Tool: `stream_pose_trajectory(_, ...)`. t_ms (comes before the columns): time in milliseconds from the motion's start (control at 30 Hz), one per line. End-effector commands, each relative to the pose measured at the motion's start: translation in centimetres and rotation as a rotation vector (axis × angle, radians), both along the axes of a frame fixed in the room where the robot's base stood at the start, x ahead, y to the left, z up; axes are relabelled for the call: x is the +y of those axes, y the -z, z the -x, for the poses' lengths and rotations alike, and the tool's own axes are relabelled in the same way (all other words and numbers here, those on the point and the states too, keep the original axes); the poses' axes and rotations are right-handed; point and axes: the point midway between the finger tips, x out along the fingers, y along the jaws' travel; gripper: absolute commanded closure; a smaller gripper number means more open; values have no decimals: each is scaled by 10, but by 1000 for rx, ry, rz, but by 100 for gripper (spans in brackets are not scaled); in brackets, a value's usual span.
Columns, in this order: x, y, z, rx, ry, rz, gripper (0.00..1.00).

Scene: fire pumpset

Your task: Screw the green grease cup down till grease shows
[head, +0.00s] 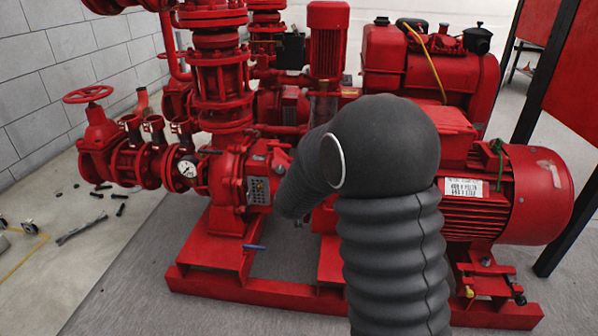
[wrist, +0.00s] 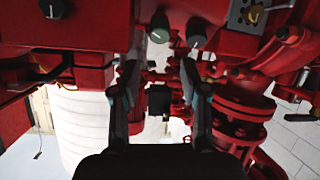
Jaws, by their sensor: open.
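In the wrist view, a dark cup-like cap with a grey-green face (wrist: 196,33) sits at the top, just right of centre, against the red machinery. A similar cap with a paler face (wrist: 160,28) stands to its left. My gripper (wrist: 159,76) is open and empty. Its two fingers point up the picture toward the caps, with a gap between them and no contact that I can see. In the head view my arm hides the gripper and the caps.
The red pump (head: 232,180) and red motor (head: 520,195) stand on a red base frame (head: 250,288). A pressure gauge (head: 188,166) and a valve handwheel (head: 88,94) are at the left. Floor at the left holds small loose items.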

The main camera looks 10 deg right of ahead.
Motion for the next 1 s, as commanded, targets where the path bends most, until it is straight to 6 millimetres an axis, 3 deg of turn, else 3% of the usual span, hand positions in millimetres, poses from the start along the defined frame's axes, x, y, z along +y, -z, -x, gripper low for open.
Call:
stream_pose_trajectory(600, -22, 42, -96, 1, 1, -2, 55)
stream_pose_trajectory(1000, -25, 47, -113, 0, -1, 0, 55)
